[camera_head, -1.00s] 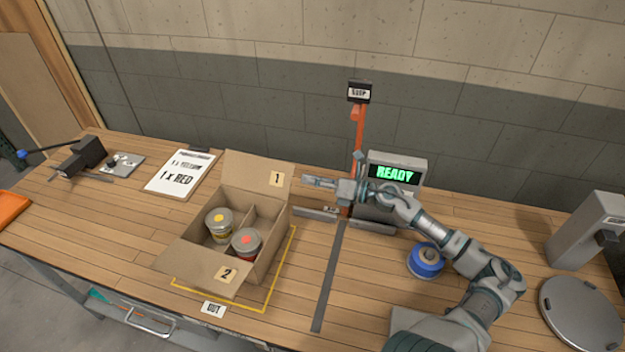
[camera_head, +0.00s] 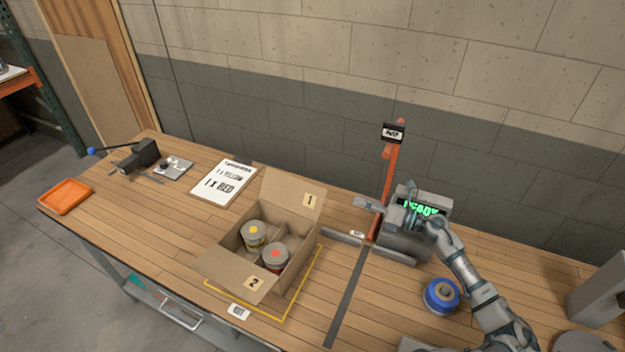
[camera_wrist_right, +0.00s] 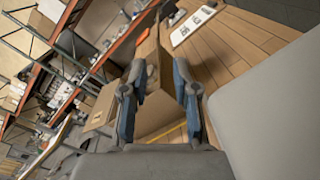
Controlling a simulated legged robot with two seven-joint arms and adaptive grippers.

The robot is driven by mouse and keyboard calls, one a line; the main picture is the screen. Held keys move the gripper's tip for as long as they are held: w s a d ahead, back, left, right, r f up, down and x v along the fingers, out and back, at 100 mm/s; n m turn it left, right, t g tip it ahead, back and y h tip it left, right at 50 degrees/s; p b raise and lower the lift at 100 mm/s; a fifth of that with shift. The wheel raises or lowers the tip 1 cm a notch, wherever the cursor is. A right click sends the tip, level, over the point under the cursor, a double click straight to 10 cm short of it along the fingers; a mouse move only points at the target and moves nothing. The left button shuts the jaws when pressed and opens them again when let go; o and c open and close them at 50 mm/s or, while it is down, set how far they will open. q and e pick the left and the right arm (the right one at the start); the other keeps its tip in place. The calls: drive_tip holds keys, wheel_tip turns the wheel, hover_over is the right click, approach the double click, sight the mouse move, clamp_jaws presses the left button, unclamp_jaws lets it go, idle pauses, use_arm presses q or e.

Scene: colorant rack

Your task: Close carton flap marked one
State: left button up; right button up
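An open carton (camera_head: 297,264) stands on the workbench inside a yellow outline. Its flap marked 1 (camera_head: 285,199) stands up at the back, leaning outward. Its flap marked 2 (camera_head: 235,278) is folded out at the front. Inside are a can with a yellow dot (camera_head: 253,233) and a can with a red dot (camera_head: 275,258), in separate compartments. My right gripper (camera_head: 365,203) is to the right of flap 1, above the bench and apart from it. In the right wrist view its fingers (camera_wrist_right: 156,92) are spread and empty, with the carton (camera_wrist_right: 155,112) beyond them. My left gripper is not in view.
A blue tape roll (camera_head: 441,294) lies at right. A clipboard (camera_head: 225,182) lies left of the carton.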

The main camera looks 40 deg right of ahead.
approach(291, 193)
drive_tip(key=w+d+r, duration=0.2)
drive_tip(key=w+r, duration=0.2)
drive_tip(key=w, duration=0.1)
drive_tip(key=shift+w+a+f, duration=0.25)
drive_tip(key=shift+w+a, duration=0.25)
drive_tip(key=shift+w, duration=0.1)
clamp_jaws()
